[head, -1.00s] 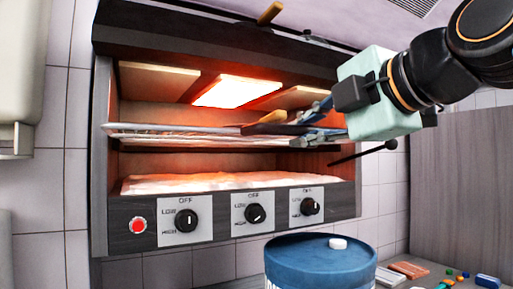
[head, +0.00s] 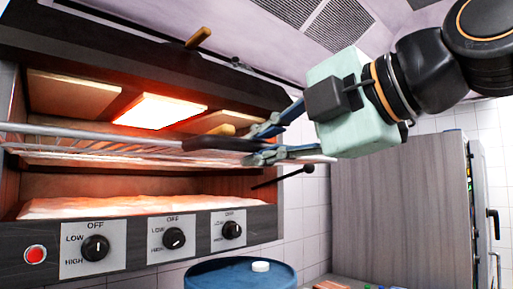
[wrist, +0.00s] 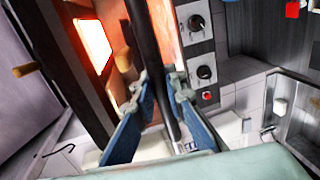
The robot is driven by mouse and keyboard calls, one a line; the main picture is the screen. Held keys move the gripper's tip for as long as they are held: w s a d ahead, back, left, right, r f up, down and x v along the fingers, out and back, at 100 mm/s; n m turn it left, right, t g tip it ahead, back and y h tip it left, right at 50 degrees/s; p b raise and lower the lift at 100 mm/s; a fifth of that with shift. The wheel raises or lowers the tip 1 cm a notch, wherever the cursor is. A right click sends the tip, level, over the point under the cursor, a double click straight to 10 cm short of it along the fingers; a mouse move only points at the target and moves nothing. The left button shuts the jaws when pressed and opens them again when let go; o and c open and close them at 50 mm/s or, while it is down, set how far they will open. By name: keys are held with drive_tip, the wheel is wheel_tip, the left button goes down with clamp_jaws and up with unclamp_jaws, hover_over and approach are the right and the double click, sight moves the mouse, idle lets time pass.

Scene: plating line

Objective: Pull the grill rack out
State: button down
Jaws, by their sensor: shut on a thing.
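The grill rack (head: 95,143) is a thin wire rack, roughly level in the open bay of the grill (head: 60,185), below the glowing heater (head: 158,110). Its left end runs out of the head view. A dark handle (head: 212,144) extends from its right part. My gripper (head: 258,145) is shut on this handle from the right. In the wrist view, the blue fingers of my gripper (wrist: 165,88) stand on both sides of the dark handle bar (wrist: 143,38). The exact contact is partly hidden.
Knobs (head: 173,238) and a red button (head: 35,255) line the grill's front panel. A black ball-ended lever (head: 308,168) sticks out at its right. A blue drum (head: 240,274) with a white piece on top stands below. A grey cabinet (head: 400,215) stands right.

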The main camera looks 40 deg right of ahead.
drive_tip(key=c, duration=1.9)
unclamp_jaws()
drive_tip(key=shift+c, duration=0.2)
drive_tip(key=shift+s, duration=0.1)
drive_tip(key=v, duration=1.1)
drive_tip(key=shift+s, duration=0.4)
